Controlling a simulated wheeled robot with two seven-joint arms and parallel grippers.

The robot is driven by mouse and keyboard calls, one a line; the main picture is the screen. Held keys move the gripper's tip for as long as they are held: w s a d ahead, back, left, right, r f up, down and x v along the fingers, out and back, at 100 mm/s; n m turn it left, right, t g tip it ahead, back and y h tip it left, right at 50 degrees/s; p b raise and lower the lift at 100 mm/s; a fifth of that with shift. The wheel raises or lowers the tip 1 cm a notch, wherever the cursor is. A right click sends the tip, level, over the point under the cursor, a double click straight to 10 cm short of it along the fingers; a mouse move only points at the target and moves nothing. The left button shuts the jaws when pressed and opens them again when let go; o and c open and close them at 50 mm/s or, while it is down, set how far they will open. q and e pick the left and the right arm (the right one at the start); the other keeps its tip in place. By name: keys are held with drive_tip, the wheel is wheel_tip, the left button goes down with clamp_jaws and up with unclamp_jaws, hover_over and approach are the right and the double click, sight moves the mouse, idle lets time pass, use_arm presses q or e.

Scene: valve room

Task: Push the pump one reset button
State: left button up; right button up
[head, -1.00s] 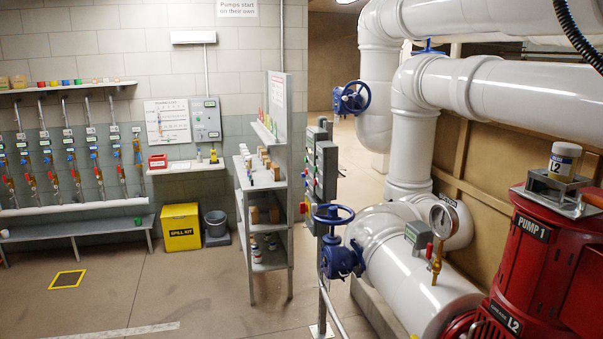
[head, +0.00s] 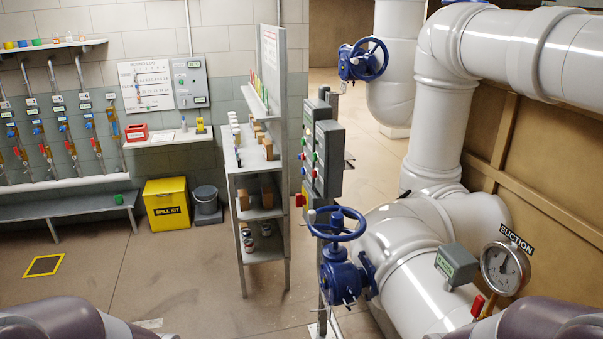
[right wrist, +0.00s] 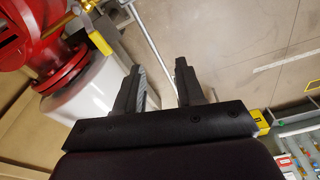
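Grey control boxes (head: 326,150) stand on a post in the middle of the head view, turned nearly edge-on. Small green and red buttons (head: 315,172) show on their left-facing fronts. Their labels are too small to read, so I cannot tell which is the pump one reset button. My right gripper (right wrist: 160,68) is open and empty in the right wrist view, its fingers over the floor and well apart. Neither gripper shows in the head view, only parts of my arms at the bottom corners.
A blue handwheel valve (head: 340,255) stands in front of the boxes, beside the white pipe (head: 405,255) with a suction gauge (head: 503,268). A grey shelf (head: 262,185) stands left of them. Red machinery (right wrist: 60,65) is in the right wrist view. Floor (head: 130,280) is clear at left.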

drive_tip(key=shift+a, duration=0.1)
drive_tip(key=c, duration=0.5)
drive_tip(key=shift+w, duration=0.25)
clamp_jaws()
drive_tip(key=shift+s, duration=0.1)
idle(0.5)
